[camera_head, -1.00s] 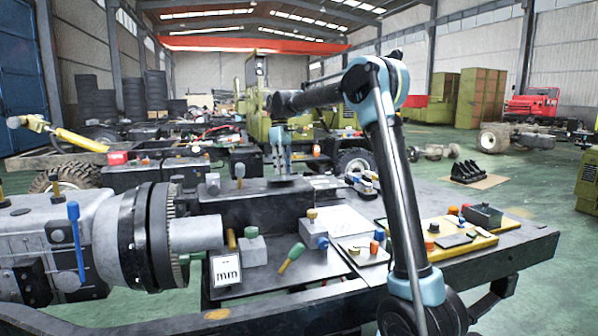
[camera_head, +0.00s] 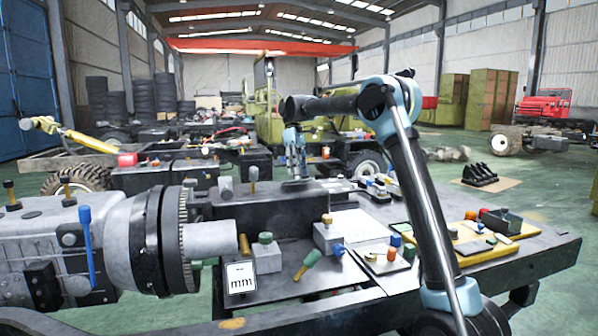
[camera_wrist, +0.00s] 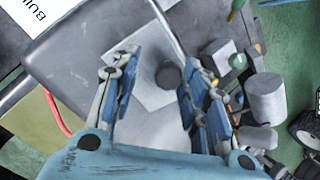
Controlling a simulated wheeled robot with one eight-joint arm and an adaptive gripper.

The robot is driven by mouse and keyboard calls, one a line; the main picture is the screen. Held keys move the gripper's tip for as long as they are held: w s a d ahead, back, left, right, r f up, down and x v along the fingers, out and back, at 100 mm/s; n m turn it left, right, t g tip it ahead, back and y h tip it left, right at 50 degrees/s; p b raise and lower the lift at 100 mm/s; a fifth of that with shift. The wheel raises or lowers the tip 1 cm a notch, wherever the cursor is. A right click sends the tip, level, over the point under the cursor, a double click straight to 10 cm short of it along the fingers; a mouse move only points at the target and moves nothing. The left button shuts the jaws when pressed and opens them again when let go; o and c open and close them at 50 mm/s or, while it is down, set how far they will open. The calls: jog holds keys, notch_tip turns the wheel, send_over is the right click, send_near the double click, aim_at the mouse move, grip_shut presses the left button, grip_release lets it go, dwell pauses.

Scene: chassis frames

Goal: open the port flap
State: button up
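My gripper (camera_head: 296,172) points down over the long dark block (camera_head: 262,210) on the workbench. In the wrist view my gripper (camera_wrist: 160,72) is open, with its blue-padded fingers apart. A dark round knob-like piece (camera_wrist: 169,75) shows between the fingers, against a pale grey plate (camera_wrist: 143,88). It looks clear of both fingers. I cannot tell for certain which part is the port flap; the plate may be it. My gripper body hides the lower part of the wrist view.
A grey machine with a large dark ring (camera_head: 160,238) stands at the left, with a blue lever (camera_head: 87,245). A small sign (camera_head: 241,277), a green-handled tool (camera_head: 307,264) and a yellow tray (camera_head: 490,240) lie on the bench.

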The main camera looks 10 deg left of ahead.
jog(key=shift+s+a+r, duration=0.15)
jog(key=shift+s, duration=0.05)
jog(key=v, duration=1.1)
jog(key=shift+w+r, duration=0.2)
jog(key=shift+r, duration=0.15)
